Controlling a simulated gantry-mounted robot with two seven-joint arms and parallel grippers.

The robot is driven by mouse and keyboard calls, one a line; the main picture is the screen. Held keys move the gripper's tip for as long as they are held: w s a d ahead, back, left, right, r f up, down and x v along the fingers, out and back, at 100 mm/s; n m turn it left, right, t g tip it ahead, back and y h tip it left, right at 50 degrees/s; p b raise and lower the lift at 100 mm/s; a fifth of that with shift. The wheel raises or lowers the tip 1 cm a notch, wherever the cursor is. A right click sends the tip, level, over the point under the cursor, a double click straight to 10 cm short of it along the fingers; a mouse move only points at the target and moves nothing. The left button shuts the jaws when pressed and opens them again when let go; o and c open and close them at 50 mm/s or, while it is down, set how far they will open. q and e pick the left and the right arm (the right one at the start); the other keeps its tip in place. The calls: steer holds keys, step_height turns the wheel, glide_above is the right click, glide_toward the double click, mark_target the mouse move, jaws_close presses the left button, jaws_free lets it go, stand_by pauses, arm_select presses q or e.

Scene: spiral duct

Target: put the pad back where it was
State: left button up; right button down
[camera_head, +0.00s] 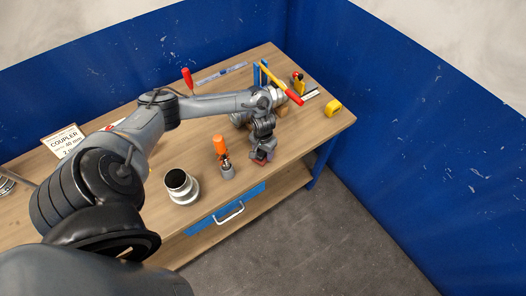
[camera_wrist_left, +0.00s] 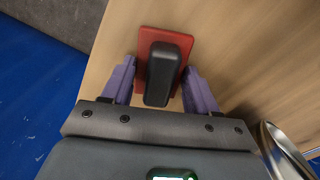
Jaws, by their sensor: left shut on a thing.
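The pad (camera_wrist_left: 178,39) is a red plate with a dark grey block-shaped grip on top. In the left wrist view, my left gripper (camera_wrist_left: 158,85) has its purple fingers on either side of that grip and is shut on it. In the head view, my left gripper (camera_head: 262,151) points down near the front edge of the workbench, at its right part. Only a little red of the pad shows there. I cannot tell whether the pad touches the bench top. My right gripper is not in view.
The wooden workbench (camera_head: 215,205) holds an orange-handled tool (camera_head: 220,145), a metal duct fitting (camera_head: 181,186), a yellow tape measure (camera_head: 333,107), a red-handled tool (camera_head: 188,78) and a coupler sign (camera_head: 64,141). Blue walls stand behind and right. Bare wood lies right of my gripper.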

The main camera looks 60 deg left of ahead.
arm_select(q)
steer(key=shift+f, duration=0.1)
steer(key=o, duration=1.1)
step_height(320, 180, up, 12)
steer(key=f+p, duration=0.1)
steer(key=p, duration=0.2)
steer(key=w+d+f+m+t+h, duration=0.1)
steer(key=d+m+t, duration=0.25)
steer(key=d, duration=1.05)
steer(key=w+d+f+m+t+h, duration=0.15)
steer(key=d+m, duration=0.35)
steer(key=d, duration=0.9)
steer(key=s+a+r+y, duration=0.1)
steer(key=s+r, duration=0.2)
steer(key=s, duration=0.4)
steer(key=s+a+r+g+y, duration=0.1)
steer(key=s+a+r, duration=0.1)
steer(key=s, duration=0.5)
steer(key=shift+s+a+r+n, duration=0.15)
steer(key=shift+s+r+n, duration=0.3)
steer(key=shift+r, duration=0.45)
